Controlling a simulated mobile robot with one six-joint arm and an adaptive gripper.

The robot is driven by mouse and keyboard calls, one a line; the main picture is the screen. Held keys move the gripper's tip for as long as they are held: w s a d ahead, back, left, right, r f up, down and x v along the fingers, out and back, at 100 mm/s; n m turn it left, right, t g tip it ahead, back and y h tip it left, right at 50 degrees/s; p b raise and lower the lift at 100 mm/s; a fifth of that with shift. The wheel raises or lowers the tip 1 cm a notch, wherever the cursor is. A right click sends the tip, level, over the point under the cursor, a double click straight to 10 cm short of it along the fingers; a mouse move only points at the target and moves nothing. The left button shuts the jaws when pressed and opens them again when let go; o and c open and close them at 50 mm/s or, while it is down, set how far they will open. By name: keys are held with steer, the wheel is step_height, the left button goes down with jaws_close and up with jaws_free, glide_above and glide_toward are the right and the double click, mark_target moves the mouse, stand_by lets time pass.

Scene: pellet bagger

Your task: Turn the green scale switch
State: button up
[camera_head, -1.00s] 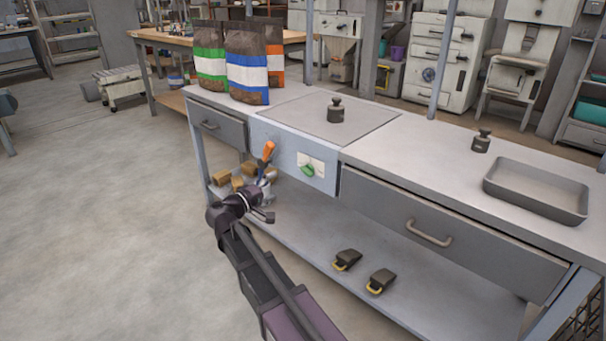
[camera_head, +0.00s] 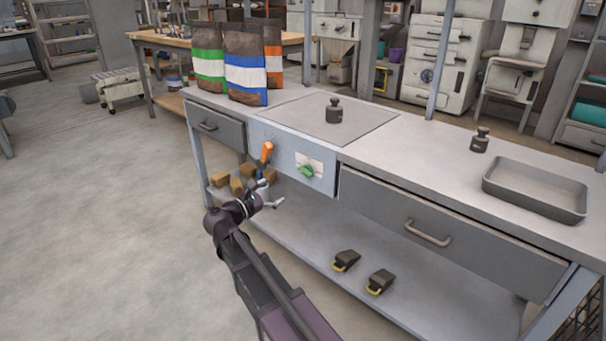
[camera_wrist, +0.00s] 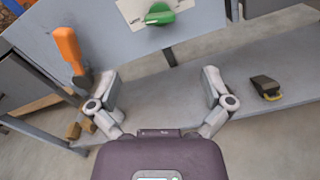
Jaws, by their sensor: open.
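The green scale switch (camera_head: 307,171) sits on a white plate on the light blue front panel (camera_head: 325,183) of the bench. My gripper (camera_head: 270,195) is in front of and below the panel, left of the switch. In the wrist view my gripper (camera_wrist: 160,85) is open and empty, its two fingers apart. The switch is beyond the fingertips, not touched.
An orange-handled tool (camera_head: 266,153) shows left of the switch, also in the wrist view (camera_wrist: 69,48). A weight (camera_head: 334,111) stands on the scale plate (camera_head: 300,119). A drawer handle (camera_head: 428,233) juts out at right. Brown blocks and two dark clips (camera_head: 346,260) lie on the lower shelf.

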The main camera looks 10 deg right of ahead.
mark_target(303, 173)
steer(key=shift+n, duration=0.5)
steer(key=shift+d, duration=0.15)
steer(key=shift+x, duration=6.75)
steer(key=c, duration=1.1)
